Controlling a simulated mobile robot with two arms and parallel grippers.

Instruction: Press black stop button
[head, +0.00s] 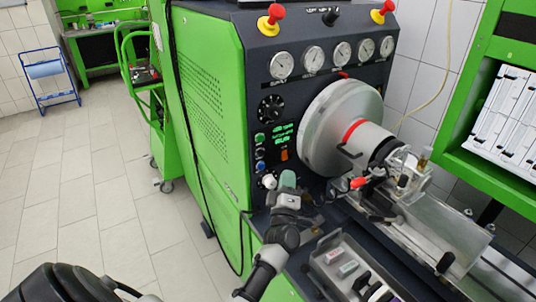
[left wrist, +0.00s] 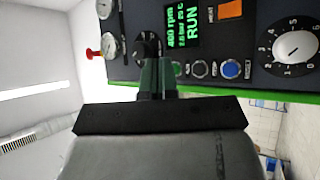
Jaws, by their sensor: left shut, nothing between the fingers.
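The black stop button (head: 260,153) is on the dark control panel, between a green button (head: 260,138) and a blue button (head: 260,166). In the left wrist view the black button (left wrist: 198,69) has a pale ring and sits beside the blue one (left wrist: 231,69). My left gripper (head: 287,180) is shut and empty, in front of the lower panel, right of the white knob (head: 269,181). In the left wrist view its fingertips (left wrist: 158,78) appear left of the black button, near the black knob (left wrist: 148,45). No contact with the button shows. My right gripper is out of view.
The display (left wrist: 183,25) reads RUN, with an orange switch (left wrist: 230,10) beside it. A large metal drum (head: 330,125) stands out right of the buttons. A tray with parts (head: 335,240) lies below. Gauges (head: 313,58) and red knobs are above.

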